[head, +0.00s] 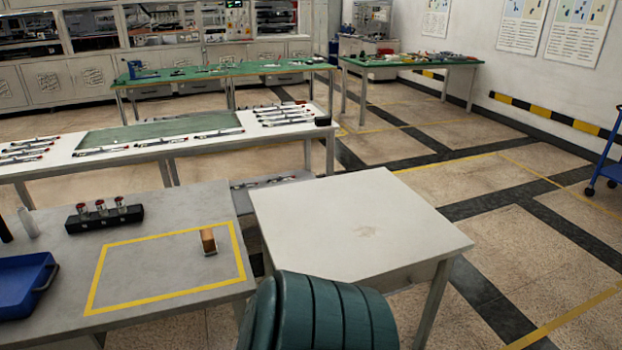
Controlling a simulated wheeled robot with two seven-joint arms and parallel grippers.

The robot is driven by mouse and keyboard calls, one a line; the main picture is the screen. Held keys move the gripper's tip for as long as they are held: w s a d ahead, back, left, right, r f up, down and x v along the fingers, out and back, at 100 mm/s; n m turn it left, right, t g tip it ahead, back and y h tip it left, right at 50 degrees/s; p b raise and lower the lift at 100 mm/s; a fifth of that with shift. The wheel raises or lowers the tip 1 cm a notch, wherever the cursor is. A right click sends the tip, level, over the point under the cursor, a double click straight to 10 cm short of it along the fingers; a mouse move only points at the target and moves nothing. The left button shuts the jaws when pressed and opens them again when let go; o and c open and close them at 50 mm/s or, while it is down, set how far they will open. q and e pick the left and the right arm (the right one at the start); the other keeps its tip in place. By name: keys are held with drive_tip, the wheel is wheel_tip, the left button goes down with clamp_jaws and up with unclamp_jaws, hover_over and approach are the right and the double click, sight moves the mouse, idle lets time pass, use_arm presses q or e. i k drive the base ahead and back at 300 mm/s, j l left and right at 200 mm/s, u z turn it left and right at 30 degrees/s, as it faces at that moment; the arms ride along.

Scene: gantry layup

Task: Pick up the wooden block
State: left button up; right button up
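The wooden block (208,241) is small and brown, with a paler lower edge. It stands on the grey table (60,285) at the left, inside a yellow taped rectangle (165,293), near that rectangle's far right corner. Nothing touches it that I can see. Neither of my grippers is in the head view.
On the grey table, a blue bin (22,285) and a black holder with red-topped pieces (104,218) stand left of the tape. A bare white table (350,220) is close on the right. A green padded chair back (320,315) is in front of it.

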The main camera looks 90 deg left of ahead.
sight(209, 244)
drive_tip(key=u, duration=3.45)
